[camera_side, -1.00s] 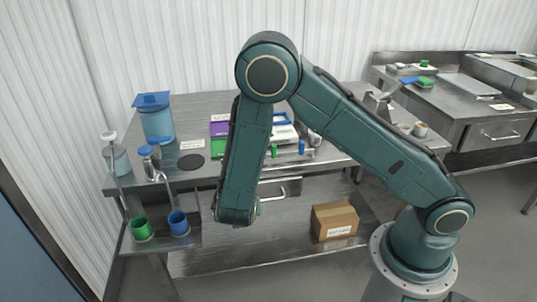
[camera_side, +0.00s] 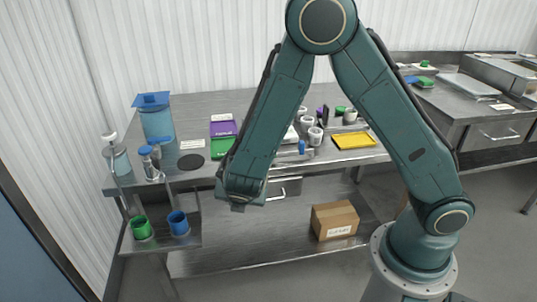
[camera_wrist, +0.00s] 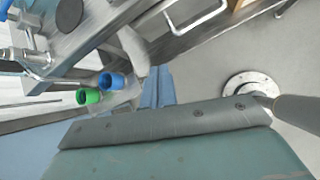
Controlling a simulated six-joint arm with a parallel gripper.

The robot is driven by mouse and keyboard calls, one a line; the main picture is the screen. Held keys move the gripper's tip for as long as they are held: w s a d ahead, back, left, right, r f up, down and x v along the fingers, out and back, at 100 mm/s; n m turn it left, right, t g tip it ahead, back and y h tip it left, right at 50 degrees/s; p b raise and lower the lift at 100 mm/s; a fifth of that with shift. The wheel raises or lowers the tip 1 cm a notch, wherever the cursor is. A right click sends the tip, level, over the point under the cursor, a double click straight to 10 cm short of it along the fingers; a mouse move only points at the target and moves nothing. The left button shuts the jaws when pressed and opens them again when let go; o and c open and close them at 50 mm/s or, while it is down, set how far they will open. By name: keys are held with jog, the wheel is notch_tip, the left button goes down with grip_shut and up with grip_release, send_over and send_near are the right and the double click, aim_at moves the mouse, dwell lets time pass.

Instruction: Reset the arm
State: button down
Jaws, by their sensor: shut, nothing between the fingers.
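My gripper (camera_side: 239,207) hangs at the low end of my forearm in the side view, in front of the work table's (camera_side: 200,103) front edge. It is small and partly hidden by my wrist there. In the wrist view two blue-grey fingers (camera_wrist: 158,88) lie side by side, shut, with nothing seen between them. My elbow is raised high and my upper arm leans up from the base at the right.
A blue-lidded container (camera_side: 158,124) and a pump bottle (camera_side: 116,158) stand at the table's left. Green (camera_side: 141,228) and blue (camera_side: 179,224) cups sit on a low shelf. A yellow tray (camera_side: 354,140) and several white cups lie behind my arm. A cardboard box (camera_side: 335,220) is below.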

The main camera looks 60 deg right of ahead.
jog(key=s+d+r+m+y, duration=0.2)
jog(key=s+d+r+m, duration=0.1)
jog(key=s+r+m, duration=0.55)
jog(key=s+d+r+m+y, duration=0.25)
jog(key=s+r+m, duration=0.35)
jog(key=r+m, duration=0.5)
jog(key=s+r+m+y, duration=0.1)
jog(key=s+r+m, duration=0.3)
jog(key=s, duration=0.4)
jog(key=shift+a+r, duration=0.15)
jog(key=shift+a, duration=0.2)
